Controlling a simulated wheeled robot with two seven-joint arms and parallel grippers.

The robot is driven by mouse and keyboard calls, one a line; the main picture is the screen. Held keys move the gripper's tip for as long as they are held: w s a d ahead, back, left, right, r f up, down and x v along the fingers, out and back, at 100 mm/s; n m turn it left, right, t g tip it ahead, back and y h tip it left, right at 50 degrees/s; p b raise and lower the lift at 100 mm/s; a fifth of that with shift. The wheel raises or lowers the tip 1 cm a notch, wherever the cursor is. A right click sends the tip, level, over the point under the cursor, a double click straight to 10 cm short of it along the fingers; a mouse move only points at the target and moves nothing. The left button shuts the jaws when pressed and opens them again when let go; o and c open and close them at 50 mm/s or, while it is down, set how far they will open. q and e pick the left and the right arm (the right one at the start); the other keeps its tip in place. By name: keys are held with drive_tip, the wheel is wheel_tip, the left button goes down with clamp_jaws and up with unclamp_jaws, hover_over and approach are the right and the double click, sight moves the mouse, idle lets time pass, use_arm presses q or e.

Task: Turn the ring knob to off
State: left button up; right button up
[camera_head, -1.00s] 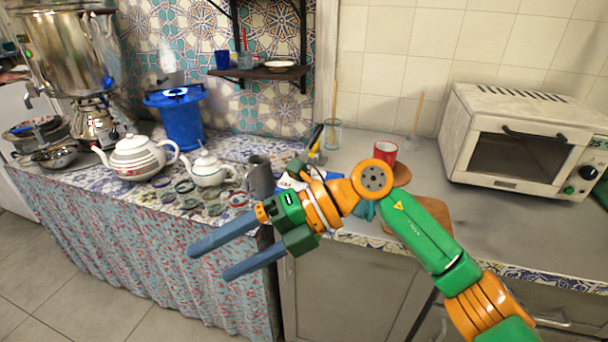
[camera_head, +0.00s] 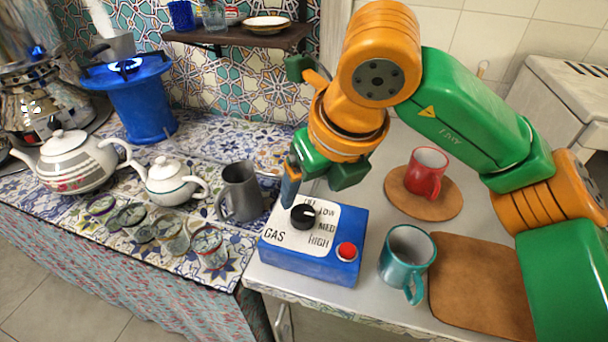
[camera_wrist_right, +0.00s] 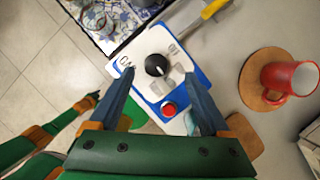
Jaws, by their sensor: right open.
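The black round knob (camera_head: 303,216) is on the white top of a blue gas control box (camera_head: 310,262) marked OFF, LOW, MED and HIGH, with a red button. A light mark on the knob points roughly right, toward LOW or MED; I cannot tell which. My right gripper (camera_head: 291,188) is open and empty, pointing down just above and behind the knob. One blue finger shows; the other is hidden. In the right wrist view, the knob (camera_wrist_right: 156,65) appears between the spread fingertips, without visible contact.
A lit burner ring (camera_head: 126,65) sits on a blue stand (camera_head: 138,105). A grey jug (camera_head: 240,192) stands left of the box. A teal mug (camera_head: 405,255) and a red mug (camera_head: 428,172) stand right. Teapots and glasses are further left.

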sight(303, 213)
drive_tip(key=x, duration=0.2)
drive_tip(key=s+x, duration=0.1)
drive_tip(key=x, duration=0.2)
drive_tip(key=shift+a+f+p, duration=0.15)
drive_tip(key=shift+f+p, duration=0.2)
drive_tip(key=shift+f, duration=0.15)
drive_tip(key=shift+w+f, duration=0.25)
drive_tip(key=shift+s, duration=0.1)
drive_tip(key=c, duration=0.4)
drive_tip(key=shift+r, duration=0.1)
clamp_jaws()
use_arm(q)
drive_tip(key=shift+s+r, duration=0.35)
drive_tip(key=shift+s, duration=0.15)
